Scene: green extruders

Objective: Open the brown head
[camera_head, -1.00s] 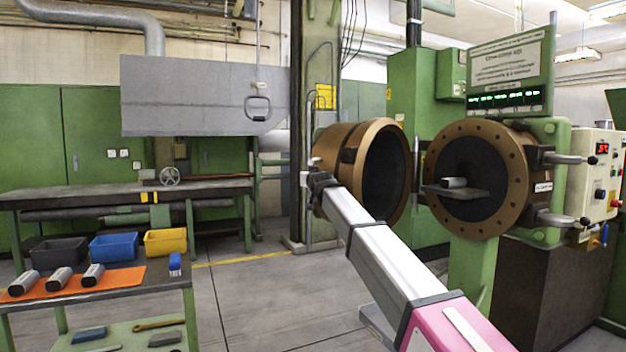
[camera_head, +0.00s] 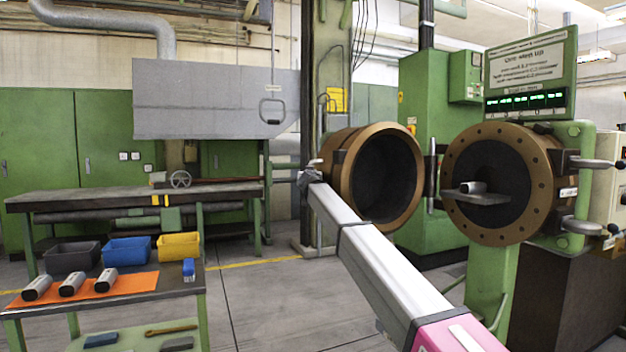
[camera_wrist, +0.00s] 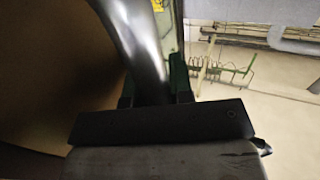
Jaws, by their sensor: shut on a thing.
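The brown head (camera_head: 345,180), a thick round ring with a dark hollow inside, stands swung away from the brown flanged extruder mouth (camera_head: 452,205). Its hollow side faces partly toward me, and a clear gap separates the two. My gripper (camera_head: 311,174) is at the head's left outer side, at the end of my pale arm. In the wrist view my gripper (camera_wrist: 156,98) is shut around a curved shiny metal handle (camera_wrist: 138,38) beside the brown head (camera_wrist: 55,75). The lower part of the handle is hidden between the fingers.
A small grey block lies on a plate (camera_head: 478,198) sticking out of the extruder mouth. A cart (camera_head: 190,300) with bins and an orange mat stands at lower left. A workbench (camera_head: 100,198) is behind it. Grey floor (camera_head: 270,300) is free between.

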